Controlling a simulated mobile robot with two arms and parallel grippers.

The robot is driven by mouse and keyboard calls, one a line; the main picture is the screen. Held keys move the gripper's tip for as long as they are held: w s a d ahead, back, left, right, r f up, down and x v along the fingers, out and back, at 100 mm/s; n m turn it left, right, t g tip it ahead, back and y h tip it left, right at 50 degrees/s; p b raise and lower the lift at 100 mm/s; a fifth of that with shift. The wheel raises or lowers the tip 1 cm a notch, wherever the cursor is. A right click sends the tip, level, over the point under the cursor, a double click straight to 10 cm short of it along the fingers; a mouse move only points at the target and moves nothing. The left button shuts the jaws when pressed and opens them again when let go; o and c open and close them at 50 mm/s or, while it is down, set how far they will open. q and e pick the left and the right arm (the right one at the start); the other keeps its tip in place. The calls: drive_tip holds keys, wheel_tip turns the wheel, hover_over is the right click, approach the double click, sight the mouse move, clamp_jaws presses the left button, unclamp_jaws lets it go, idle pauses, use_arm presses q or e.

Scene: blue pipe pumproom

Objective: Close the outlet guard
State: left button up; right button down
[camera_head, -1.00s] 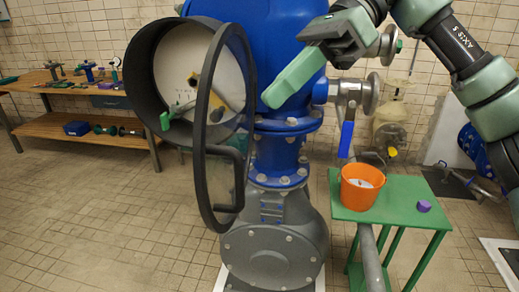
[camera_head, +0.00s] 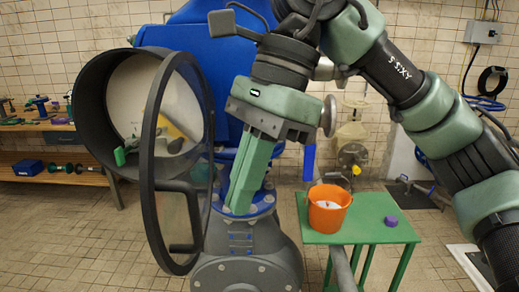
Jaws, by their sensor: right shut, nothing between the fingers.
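The outlet guard (camera_head: 147,150) is a dark round frame with a clear pane and a black bar handle (camera_head: 176,187) low on it. It stands swung open at an angle in front of the round dark outlet housing (camera_head: 93,100), whose pale inside with a yellow part shows. My right gripper (camera_head: 238,207) has long green fingers, shut and empty, pointing down just right of the guard's right edge. I cannot tell whether they touch it. The fingers hide part of the blue valve body. My left gripper is not in view.
A green stand (camera_head: 365,231) on the right holds an orange bucket (camera_head: 328,210) and a purple block (camera_head: 391,221). A wooden workbench (camera_head: 45,133) is at the far left. Tiled floor at left is clear.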

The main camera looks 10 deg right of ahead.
drive_tip(key=shift+s+a+r+p, duration=0.1)
drive_tip(key=shift+s+a+p, duration=0.15)
drive_tip(key=shift+a, duration=0.5)
drive_tip(key=shift+s+a+r+p, duration=0.1)
drive_tip(key=shift+s+a, duration=0.25)
drive_tip(key=shift+a, duration=0.4)
